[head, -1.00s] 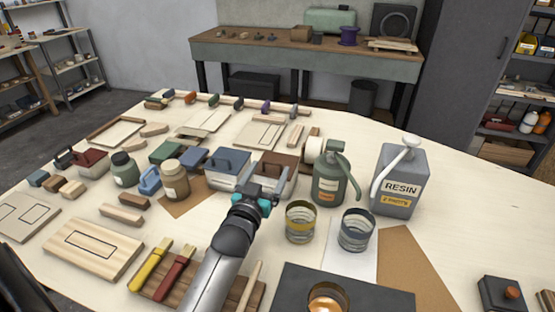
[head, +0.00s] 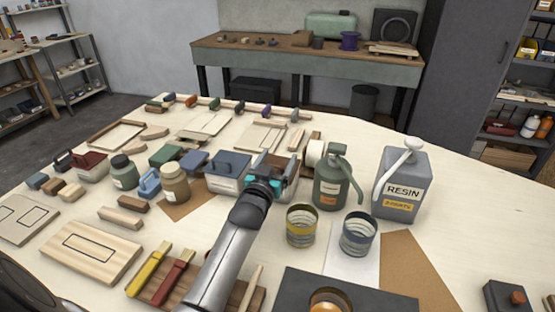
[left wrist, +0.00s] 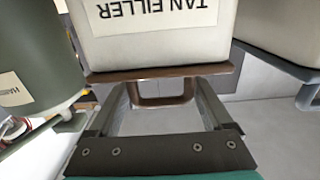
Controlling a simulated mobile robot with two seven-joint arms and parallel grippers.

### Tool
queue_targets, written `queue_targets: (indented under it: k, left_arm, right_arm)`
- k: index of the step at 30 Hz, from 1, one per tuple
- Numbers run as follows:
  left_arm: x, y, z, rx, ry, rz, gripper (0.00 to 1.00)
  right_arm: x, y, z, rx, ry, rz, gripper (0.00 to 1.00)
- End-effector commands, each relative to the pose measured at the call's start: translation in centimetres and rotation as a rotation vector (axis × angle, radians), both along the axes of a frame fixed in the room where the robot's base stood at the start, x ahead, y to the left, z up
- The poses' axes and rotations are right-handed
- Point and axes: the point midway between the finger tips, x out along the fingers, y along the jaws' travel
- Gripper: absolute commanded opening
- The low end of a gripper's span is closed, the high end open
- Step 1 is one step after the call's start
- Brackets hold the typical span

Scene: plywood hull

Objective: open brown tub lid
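The brown tub's lid (head: 285,160) is in the middle of the table in the head view, partly hidden behind my left gripper (head: 272,182). In the left wrist view the pale tub body (left wrist: 150,40) is labelled TAN FILLER, upside down. Its brown lid has a looped handle (left wrist: 160,101) toward the gripper. My left gripper (left wrist: 165,100) is open, with one finger on each side of the handle loop. I cannot tell whether the fingers touch it. The lid looks shut on the tub. My right gripper is not in view.
A blue-lidded tub (head: 228,168) stands close on the left. A green pump can (head: 333,185) stands close on the right, with the resin can (head: 402,185) beyond. Two glass jars (head: 301,227) stand in front right. The table's right side is mostly clear.

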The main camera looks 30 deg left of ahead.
Motion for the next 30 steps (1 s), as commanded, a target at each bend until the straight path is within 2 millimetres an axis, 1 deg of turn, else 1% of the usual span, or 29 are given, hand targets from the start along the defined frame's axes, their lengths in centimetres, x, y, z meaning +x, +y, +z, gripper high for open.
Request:
queue_targets:
  k: [1,2,21,22,30]
  left_arm:
    - [-0.02,0.01,0.00,0.000,0.000,0.000,0.77]
    - [-0.02,0.01,-0.01,0.000,0.000,0.000,0.73]
    - [-0.02,-0.15,-0.04,-0.001,0.001,-0.002,0.01]
    - [-0.02,-0.15,-0.05,-0.001,0.001,-0.002,0.00]
    - [-0.01,-0.20,-0.07,-0.002,0.001,-0.003,0.00]
  right_arm:
    - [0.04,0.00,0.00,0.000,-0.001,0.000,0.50]
    - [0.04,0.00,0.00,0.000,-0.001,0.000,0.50]
    - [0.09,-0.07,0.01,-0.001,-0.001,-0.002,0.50]
    - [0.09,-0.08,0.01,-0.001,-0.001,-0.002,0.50]
    - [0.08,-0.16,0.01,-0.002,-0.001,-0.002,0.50]
